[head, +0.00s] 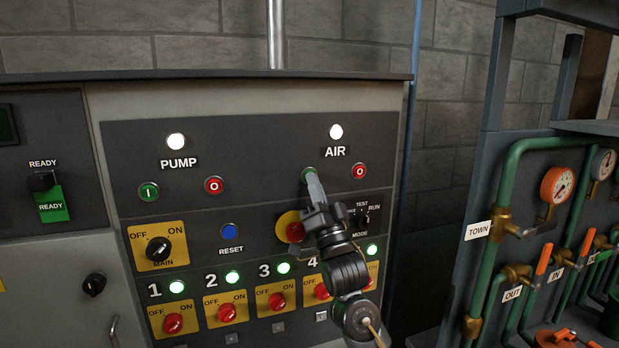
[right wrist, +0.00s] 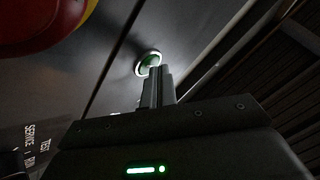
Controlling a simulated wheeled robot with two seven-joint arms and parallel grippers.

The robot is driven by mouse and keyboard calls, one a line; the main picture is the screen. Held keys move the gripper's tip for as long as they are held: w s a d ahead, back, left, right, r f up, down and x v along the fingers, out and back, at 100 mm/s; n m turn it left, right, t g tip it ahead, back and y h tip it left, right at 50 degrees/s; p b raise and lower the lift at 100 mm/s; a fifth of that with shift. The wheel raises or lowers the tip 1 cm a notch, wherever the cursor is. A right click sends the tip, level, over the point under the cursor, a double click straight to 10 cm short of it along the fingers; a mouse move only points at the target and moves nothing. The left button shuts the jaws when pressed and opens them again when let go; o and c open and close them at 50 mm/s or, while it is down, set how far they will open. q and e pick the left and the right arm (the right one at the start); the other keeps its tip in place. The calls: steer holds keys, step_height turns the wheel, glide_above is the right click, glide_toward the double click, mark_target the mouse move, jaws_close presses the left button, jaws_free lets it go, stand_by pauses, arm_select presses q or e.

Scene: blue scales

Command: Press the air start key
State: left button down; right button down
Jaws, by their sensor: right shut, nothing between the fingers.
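The air start key is a green round button (head: 308,171) with a pale ring, below the AIR label on the dark panel. My right gripper (head: 312,177) is shut and empty, its fingertips right at the button and covering most of it in the head view. In the right wrist view the green button (right wrist: 148,63) shows just beyond the shut fingertips (right wrist: 158,70), which overlap its lower edge. I cannot tell whether they touch it. The white AIR lamp (head: 336,132) above is lit. My left gripper is not in view.
A red stop button (head: 359,171) sits right of the green one. The yellow-backed red emergency knob (head: 295,231) is just below, close to my right gripper; the mode switch (head: 362,216) is to its right. Green pipes (head: 489,260) with gauges stand further right.

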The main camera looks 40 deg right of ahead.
steer(key=shift+s, duration=0.15)
steer(key=shift+s+a, duration=0.25)
steer(key=shift+s, duration=0.3)
steer(key=shift+s+a+p, duration=0.25)
steer(key=shift+s, duration=0.55)
steer(key=shift+s+a+p, duration=0.25)
steer(key=shift+s+a, duration=0.05)
steer(key=shift+s, duration=0.45)
steer(key=shift+s+a+p, duration=0.25)
steer(key=shift+s, duration=0.55)
steer(key=shift+f, duration=0.15)
